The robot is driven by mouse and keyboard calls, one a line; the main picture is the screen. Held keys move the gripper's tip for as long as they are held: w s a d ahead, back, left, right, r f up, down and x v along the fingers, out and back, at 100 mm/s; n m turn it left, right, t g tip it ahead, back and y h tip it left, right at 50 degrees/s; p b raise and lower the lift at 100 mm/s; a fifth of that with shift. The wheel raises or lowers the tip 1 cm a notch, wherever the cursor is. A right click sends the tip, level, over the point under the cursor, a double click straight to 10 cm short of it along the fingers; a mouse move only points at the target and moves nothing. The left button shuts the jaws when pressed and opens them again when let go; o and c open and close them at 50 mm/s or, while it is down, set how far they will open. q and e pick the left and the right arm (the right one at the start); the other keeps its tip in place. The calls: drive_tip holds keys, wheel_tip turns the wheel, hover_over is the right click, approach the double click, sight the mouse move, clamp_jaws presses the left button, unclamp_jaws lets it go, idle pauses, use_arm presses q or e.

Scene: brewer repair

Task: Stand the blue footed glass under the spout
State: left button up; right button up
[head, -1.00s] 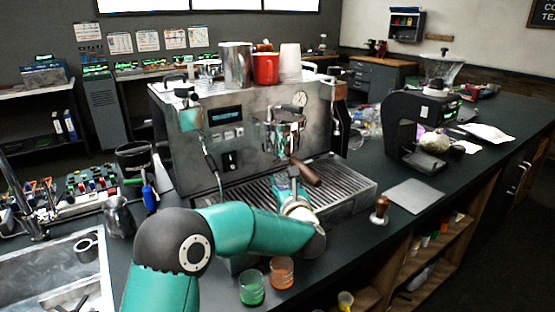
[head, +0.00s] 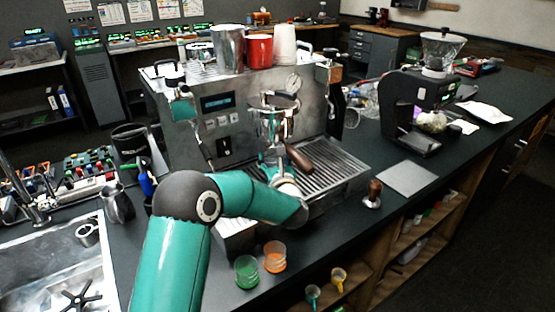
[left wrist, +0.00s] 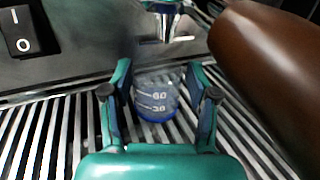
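The blue footed glass (left wrist: 156,100), clear with white level marks and a blue base, stands upright on the drip tray grate (left wrist: 60,140) in the left wrist view. My left gripper (left wrist: 162,92) has its fingers apart on either side of it. A gap shows beside the right finger; whether the left finger touches cannot be told. In the head view my left gripper (head: 272,160) is low in front of the brewer (head: 205,150), beneath the group head (head: 272,118), and the glass cannot be made out. The spout itself is not clear. My right gripper is out of view.
A brown portafilter handle (head: 299,157) juts out close to my gripper and is large in the left wrist view (left wrist: 265,70). Green (head: 247,271) and orange (head: 274,256) glasses stand near the counter's front edge. A tamper (head: 373,194) stands right of the tray.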

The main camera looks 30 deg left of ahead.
use_arm(q)
drive_tip(key=shift+o, duration=0.7)
drive_tip(key=shift+s+d+r, duration=0.1)
drive_tip(key=shift+r, duration=0.05)
drive_tip(key=shift+d, duration=0.15)
drive_tip(key=shift+s+d, duration=0.15)
drive_tip(key=shift+d, duration=0.1)
drive_tip(key=b+v, duration=0.4)
drive_tip(key=v, duration=0.6)
drive_tip(key=shift+s+d, duration=0.35)
drive_tip(key=shift+s, duration=0.1)
